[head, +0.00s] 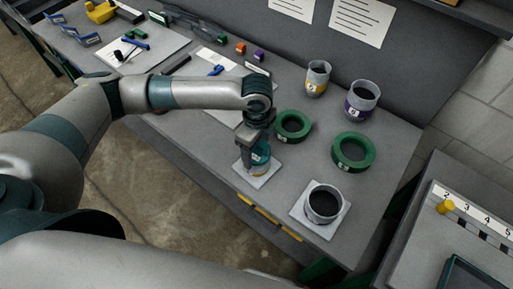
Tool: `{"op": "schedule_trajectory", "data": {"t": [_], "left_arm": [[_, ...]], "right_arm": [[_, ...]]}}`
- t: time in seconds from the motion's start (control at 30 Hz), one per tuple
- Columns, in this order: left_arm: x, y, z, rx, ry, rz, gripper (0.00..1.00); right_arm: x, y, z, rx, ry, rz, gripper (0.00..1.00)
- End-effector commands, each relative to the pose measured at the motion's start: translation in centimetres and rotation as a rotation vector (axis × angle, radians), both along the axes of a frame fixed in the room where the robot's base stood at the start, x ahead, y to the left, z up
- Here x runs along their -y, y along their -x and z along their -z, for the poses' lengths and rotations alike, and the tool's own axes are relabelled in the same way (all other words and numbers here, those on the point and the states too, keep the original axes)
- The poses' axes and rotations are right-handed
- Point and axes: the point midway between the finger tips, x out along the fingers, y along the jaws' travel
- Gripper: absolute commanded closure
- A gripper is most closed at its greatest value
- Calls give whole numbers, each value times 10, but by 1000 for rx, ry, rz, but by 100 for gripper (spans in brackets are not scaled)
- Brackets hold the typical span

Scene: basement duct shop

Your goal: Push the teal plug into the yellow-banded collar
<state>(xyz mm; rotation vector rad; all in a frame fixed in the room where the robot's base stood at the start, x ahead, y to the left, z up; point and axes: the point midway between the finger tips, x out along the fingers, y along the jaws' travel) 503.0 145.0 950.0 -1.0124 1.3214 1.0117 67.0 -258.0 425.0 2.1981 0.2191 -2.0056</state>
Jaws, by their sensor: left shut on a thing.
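My left gripper (256,143) points down over a white square plate (247,182) near the front edge of the bench. It is shut on the teal plug (262,155). A collar with a yellowish band (259,173) shows just below the plug on that plate, largely hidden by the gripper and plug. I cannot tell how deep the plug sits in it. A grey cup with a yellow band marked 5 (317,80) stands farther back. My right gripper is not in view.
Two green rings (293,126) lie behind and to the right. A purple-banded cup (361,101) stands at the back. A grey open collar (325,202) sits on another white plate to the right. A side table (420,238) stands at the right.

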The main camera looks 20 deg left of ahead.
Motion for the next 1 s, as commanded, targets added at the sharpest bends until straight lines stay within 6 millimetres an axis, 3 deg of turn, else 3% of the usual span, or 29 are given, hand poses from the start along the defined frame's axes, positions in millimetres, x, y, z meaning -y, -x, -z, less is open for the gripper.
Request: {"op": "schedule_trajectory", "data": {"t": [0.57,0.6,0.67,1.0], "left_arm": [[0,0,6,1,0,1,63],[0,0,6,1,0,1,30],[0,0,6,1,0,1,16],[0,0,6,0,0,1,13]], "right_arm": [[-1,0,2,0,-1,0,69],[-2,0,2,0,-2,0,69],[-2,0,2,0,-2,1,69],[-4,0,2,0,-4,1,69]]}}
